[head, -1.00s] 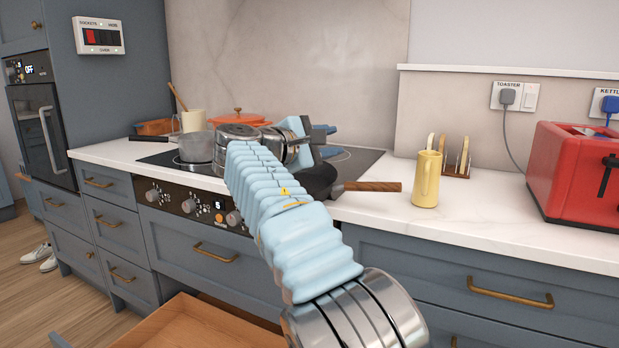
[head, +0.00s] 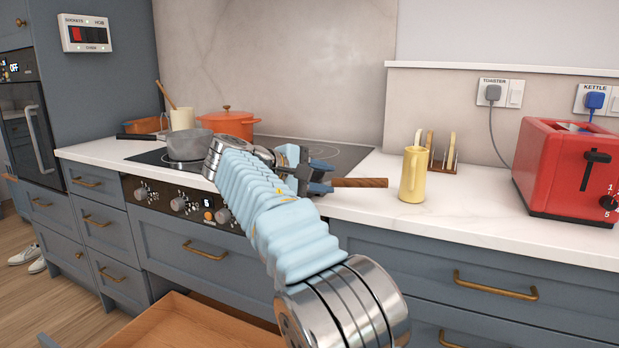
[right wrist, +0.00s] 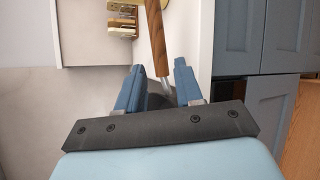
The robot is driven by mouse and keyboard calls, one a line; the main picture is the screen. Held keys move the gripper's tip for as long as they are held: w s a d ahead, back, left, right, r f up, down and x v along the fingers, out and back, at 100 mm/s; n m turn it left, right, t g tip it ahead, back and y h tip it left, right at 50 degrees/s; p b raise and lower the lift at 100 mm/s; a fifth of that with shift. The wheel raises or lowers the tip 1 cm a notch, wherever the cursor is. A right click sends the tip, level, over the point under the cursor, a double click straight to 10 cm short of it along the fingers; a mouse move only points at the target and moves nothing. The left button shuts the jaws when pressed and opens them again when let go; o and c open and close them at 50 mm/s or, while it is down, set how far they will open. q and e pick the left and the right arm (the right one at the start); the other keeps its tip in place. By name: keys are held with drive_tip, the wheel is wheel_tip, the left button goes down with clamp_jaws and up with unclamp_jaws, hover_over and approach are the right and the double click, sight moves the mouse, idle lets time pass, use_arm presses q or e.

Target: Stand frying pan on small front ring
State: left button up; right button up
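The frying pan's wooden handle (head: 360,182) points right over the worktop in the head view; the pan's body is hidden behind my right arm and gripper. My right gripper (head: 322,178) is low beside the handle's inner end. In the right wrist view, the wooden handle (right wrist: 157,35) and its metal neck run between the spread blue fingers of the right gripper (right wrist: 158,68), with gaps on both sides. The black hob (head: 335,155) shows behind my arm; its small front ring cannot be made out. My left gripper is out of view.
A grey saucepan (head: 188,145) stands on the hob's left part, with an orange pot (head: 228,123) behind. A red toaster (head: 565,170) is farther right. An open drawer (head: 190,322) is below.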

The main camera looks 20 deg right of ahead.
drive_tip(key=x, duration=1)
drive_tip(key=shift+c, duration=0.5)
clamp_jaws()
